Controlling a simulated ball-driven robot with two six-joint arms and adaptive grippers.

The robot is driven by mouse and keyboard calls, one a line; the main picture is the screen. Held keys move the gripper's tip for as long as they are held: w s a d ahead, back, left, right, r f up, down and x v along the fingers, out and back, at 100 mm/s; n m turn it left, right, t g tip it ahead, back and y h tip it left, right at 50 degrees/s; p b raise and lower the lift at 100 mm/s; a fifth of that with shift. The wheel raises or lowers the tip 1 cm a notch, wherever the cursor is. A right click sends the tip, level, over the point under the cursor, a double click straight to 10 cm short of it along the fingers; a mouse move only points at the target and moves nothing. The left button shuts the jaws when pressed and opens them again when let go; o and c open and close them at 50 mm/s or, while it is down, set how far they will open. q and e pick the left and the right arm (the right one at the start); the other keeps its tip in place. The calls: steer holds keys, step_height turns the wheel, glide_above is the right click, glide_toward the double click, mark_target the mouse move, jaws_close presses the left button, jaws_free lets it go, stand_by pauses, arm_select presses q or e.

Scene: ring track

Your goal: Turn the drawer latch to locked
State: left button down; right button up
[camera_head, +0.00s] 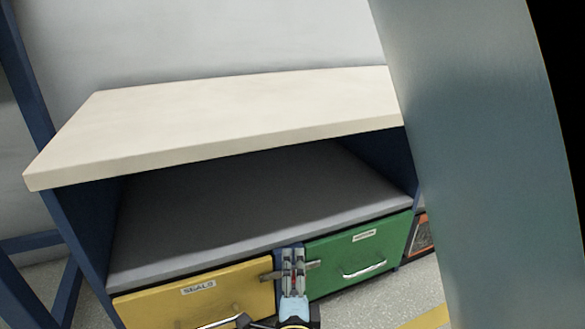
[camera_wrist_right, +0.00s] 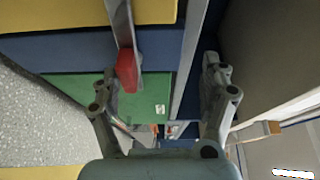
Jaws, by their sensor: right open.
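The drawer latch is a grey metal bar with a red tip (camera_wrist_right: 127,70), seen in the right wrist view. Its bar runs from in front of the yellow drawer (camera_wrist_right: 80,12) across the blue post (camera_wrist_right: 65,53) to near the green drawer (camera_wrist_right: 88,92). In the head view, the bar (camera_head: 313,264) crosses the post between the drawers, partly hidden by my right gripper (camera_head: 293,260). In the wrist view, my right gripper (camera_wrist_right: 160,75) is open; the red tip shows beside its left finger. I cannot tell whether they touch.
The bench has a cream top (camera_head: 215,115) and an open grey shelf (camera_head: 240,205) above the yellow drawer (camera_head: 165,302) and green drawer (camera_head: 350,255), which look closed. Both drawers have metal handles. An orange-edged box (camera_head: 420,240) stands at the right on the speckled floor.

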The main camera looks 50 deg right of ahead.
steer(key=shift+o, duration=1.1)
steer(key=r, duration=0.7)
steer(key=shift+w+d, duration=0.1)
steer(key=shift+w, duration=0.15)
steer(key=c, duration=0.5)
steer(key=shift+f, duration=0.2)
steer(key=shift+c, duration=0.5)
